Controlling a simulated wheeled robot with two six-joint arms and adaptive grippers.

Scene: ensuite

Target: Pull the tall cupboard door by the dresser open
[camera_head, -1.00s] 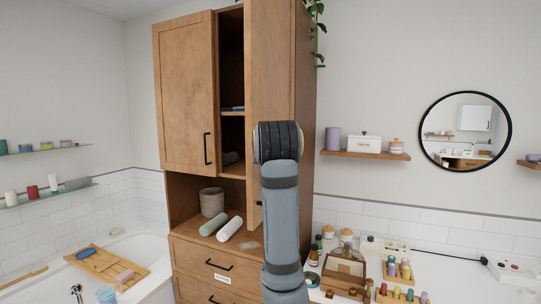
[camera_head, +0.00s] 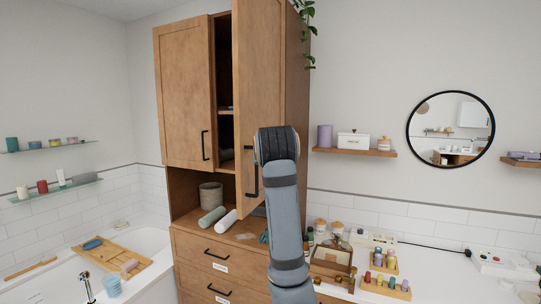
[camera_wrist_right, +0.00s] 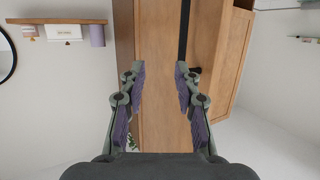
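The tall wooden cupboard has a left door (camera_head: 185,105) that looks closed and a right door (camera_head: 258,75) that stands ajar, with a dark gap showing shelves. The right door's black bar handle (camera_head: 252,182) shows just left of my right arm. My right arm rises in front of this door and hides part of it and the gripper's fingers. In the right wrist view my right gripper (camera_wrist_right: 161,82) is open and empty, its fingers apart in front of the door face (camera_wrist_right: 163,115). Whether the fingers touch the door cannot be told. My left gripper is out of view.
Drawers (camera_head: 215,255) and an open niche with rolled towels (camera_head: 220,220) lie below the doors. A counter (camera_head: 430,285) with bottles and trays stands right, under a wall shelf (camera_head: 355,152) and round mirror (camera_head: 450,129). A bathtub (camera_head: 145,240) is at left.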

